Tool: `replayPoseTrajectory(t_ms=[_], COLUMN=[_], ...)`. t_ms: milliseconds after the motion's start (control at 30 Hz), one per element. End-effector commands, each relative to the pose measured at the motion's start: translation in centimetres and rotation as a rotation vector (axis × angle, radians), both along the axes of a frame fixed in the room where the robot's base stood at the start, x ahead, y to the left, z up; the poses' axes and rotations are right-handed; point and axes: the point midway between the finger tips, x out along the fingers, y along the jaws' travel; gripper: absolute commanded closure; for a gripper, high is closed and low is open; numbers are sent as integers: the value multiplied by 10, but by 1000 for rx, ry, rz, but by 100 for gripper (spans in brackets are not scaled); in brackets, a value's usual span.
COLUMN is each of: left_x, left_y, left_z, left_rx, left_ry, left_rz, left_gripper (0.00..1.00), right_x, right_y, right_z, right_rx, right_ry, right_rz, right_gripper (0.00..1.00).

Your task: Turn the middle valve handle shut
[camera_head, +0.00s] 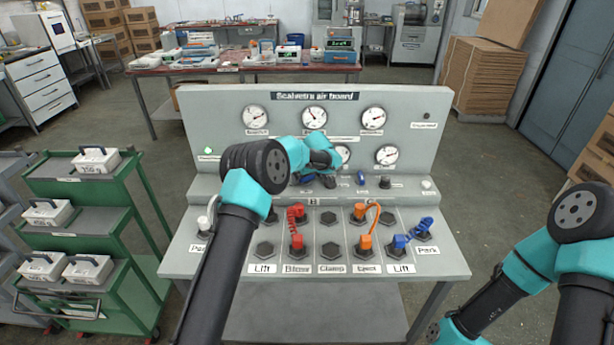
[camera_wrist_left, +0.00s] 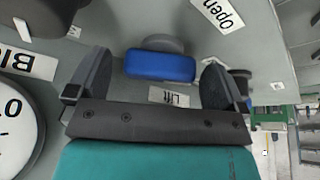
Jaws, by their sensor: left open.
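The grey air board (camera_head: 181,187) stands ahead, with a row of small valve handles on its ledge. My arm hides part of the row. In the left wrist view, my left gripper (camera_wrist_left: 157,76) is open, its fingers on either side of a blue valve handle (camera_wrist_left: 160,66) above a small "Lift" label (camera_wrist_left: 169,97). I cannot tell whether they touch it. My right gripper is out of view.
Round gauges (camera_head: 314,117) fill the upright panel. The sloping front holds black sockets, a red hose (camera_head: 296,226), an orange hose (camera_head: 366,227) and a blue coupling (camera_head: 412,233). A green cart (camera_head: 100,207) stands at left. An "Open" label (camera_wrist_left: 227,13) shows beyond the handle.

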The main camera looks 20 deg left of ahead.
Motion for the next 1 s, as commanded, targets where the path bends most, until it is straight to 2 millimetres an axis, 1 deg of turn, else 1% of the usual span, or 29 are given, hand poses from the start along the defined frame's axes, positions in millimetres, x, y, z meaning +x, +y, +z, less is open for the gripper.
replayPoseTrajectory(t_ms=[233,733,1000], left_x=[0,0,0], left_y=[0,0,0], left_z=[0,0,0], left_rx=[0,0,-1], left_ry=[0,0,-1], left_rz=[0,0,-21], left_gripper=[3,51,51], right_x=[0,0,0], right_y=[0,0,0], right_z=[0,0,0], right_rx=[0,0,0], right_ry=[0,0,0], right_rz=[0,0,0], right_gripper=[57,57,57])
